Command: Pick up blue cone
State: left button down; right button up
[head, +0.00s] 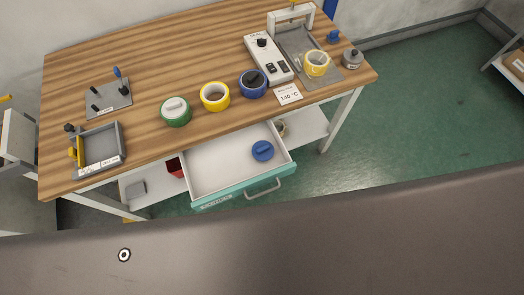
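A round blue piece with a raised bar on top, which looks like the blue cone (263,150), lies in the open drawer (215,165), toward its right side. The drawer has white inner walls and a teal front with a metal handle (263,188). Nothing touches the blue piece. Neither of my grippers shows in the head view.
On the wooden table (150,60) stand a green roll (176,118), a yellow roll (215,105) and a dark blue roll (252,92). A white control box (268,58) and a small grey tray (118,142) are there too. Bare wood lies behind the rolls.

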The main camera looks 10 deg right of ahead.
aim_at(262, 150)
jog(key=u, duration=0.9)
jog(key=k, duration=0.85)
jog(key=u, duration=0.25)
